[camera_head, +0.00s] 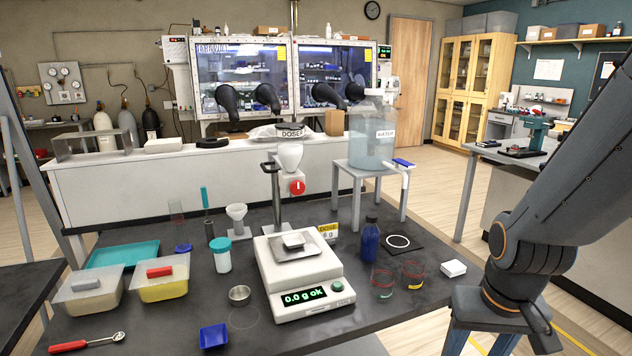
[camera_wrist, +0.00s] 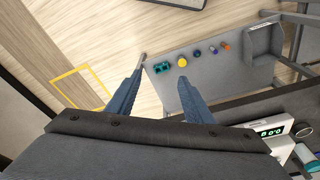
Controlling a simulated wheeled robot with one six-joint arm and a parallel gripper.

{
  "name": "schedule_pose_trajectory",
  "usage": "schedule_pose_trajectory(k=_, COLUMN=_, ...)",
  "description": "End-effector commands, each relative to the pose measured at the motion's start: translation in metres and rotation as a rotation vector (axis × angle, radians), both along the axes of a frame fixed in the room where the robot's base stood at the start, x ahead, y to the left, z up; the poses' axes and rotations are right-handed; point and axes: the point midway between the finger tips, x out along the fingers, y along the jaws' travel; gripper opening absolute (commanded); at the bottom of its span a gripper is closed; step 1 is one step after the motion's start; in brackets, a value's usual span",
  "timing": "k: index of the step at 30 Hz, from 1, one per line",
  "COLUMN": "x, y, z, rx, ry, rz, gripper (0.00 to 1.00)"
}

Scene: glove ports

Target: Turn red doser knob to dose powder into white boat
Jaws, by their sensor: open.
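The red doser knob (camera_head: 297,187) is on the front of the doser (camera_head: 290,156), a white funnel-shaped vessel on a dark stand at the middle of the bench. Its white mark looks upright. The small white boat (camera_head: 293,241) sits on the pan of the white balance (camera_head: 305,290), below the knob. The balance display reads "0.0 g ok". Whether powder lies in the boat is too small to tell. My gripper (camera_wrist: 162,68) shows only in the wrist view, with its blue fingers apart and nothing between them, over the floor and a grey surface, away from the doser.
A water tank (camera_head: 371,140) on a grey stand is right of the doser. Lidded tubs (camera_head: 163,290), a white jar (camera_head: 222,258) and a metal cup (camera_head: 239,295) are on the left.

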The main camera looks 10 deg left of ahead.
Motion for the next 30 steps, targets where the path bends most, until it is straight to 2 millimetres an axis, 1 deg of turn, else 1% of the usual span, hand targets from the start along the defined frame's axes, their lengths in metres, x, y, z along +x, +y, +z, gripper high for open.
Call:
schedule_pose_trajectory(k=2, x=0.021, y=0.012, z=-0.001, rx=0.004, ry=-0.073, rz=0.032, gripper=0.47)
schedule_pose_trajectory(k=5, x=0.061, y=0.045, z=0.003, rx=0.018, ry=-0.23, rz=0.099, gripper=0.47)
schedule_pose_trajectory(k=6, x=0.08, y=0.062, z=0.007, rx=0.029, ry=-0.307, rz=0.132, gripper=0.47)
schedule_pose_trajectory(k=8, x=0.106, y=0.091, z=0.017, rx=0.05, ry=-0.433, rz=0.182, gripper=0.47)
schedule_pose_trajectory(k=9, x=0.122, y=0.113, z=0.026, rx=0.069, ry=-0.517, rz=0.215, gripper=0.47)
schedule_pose_trajectory(k=11, x=0.142, y=0.145, z=0.042, rx=0.101, ry=-0.643, rz=0.262, gripper=0.47)
schedule_pose_trajectory(k=12, x=0.152, y=0.167, z=0.054, rx=0.126, ry=-0.727, rz=0.291, gripper=0.47)
schedule_pose_trajectory(k=13, x=0.159, y=0.184, z=0.063, rx=0.145, ry=-0.788, rz=0.31, gripper=0.47)
schedule_pose_trajectory(k=14, x=0.164, y=0.2, z=0.073, rx=0.166, ry=-0.849, rz=0.328, gripper=0.47)
schedule_pose_trajectory(k=15, x=0.168, y=0.22, z=0.087, rx=0.194, ry=-0.924, rz=0.351, gripper=0.47)
schedule_pose_trajectory(k=17, x=0.171, y=0.248, z=0.107, rx=0.237, ry=-1.031, rz=0.379, gripper=0.47)
schedule_pose_trajectory(k=18, x=0.171, y=0.264, z=0.12, rx=0.265, ry=-1.094, rz=0.395, gripper=0.47)
schedule_pose_trajectory(k=21, x=0.167, y=0.295, z=0.147, rx=0.325, ry=-1.224, rz=0.422, gripper=0.47)
schedule_pose_trajectory(k=24, x=0.161, y=0.314, z=0.166, rx=0.368, ry=-1.31, rz=0.437, gripper=0.47)
schedule_pose_trajectory(k=25, x=0.16, y=0.317, z=0.17, rx=0.376, ry=-1.327, rz=0.438, gripper=0.47)
schedule_pose_trajectory(k=28, x=0.159, y=0.324, z=0.177, rx=0.393, ry=-1.36, rz=0.442, gripper=0.47)
schedule_pose_trajectory(k=30, x=0.163, y=0.328, z=0.18, rx=0.396, ry=-1.367, rz=0.442, gripper=0.47)
